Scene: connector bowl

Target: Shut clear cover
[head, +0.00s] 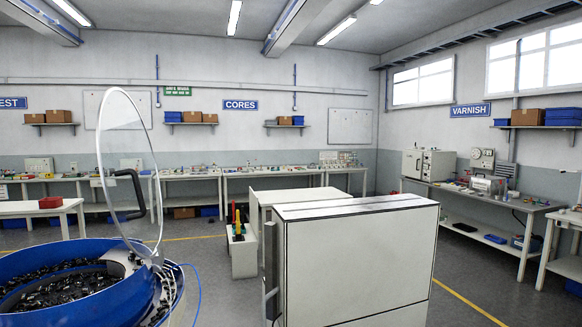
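The clear cover (122,148) is a thin round transparent lid with a pale rim. It stands open, nearly upright and slightly tilted, above the blue connector bowl (75,312) at the lower left. A black handle (133,187) is fixed on the cover's right side. A hinge (155,258) joins the cover's lower edge to the bowl's right side. Many small black connectors (65,288) lie in the bowl. The bowl's left and front parts are cut off by the picture edge. Neither of my grippers is in view.
A large white cabinet (355,265) with a grey handle stands right of the bowl, with a lower white cabinet (295,197) behind it. Benches line the back wall (260,172) and right side (480,195). Open grey floor (205,250) lies between bowl and cabinet.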

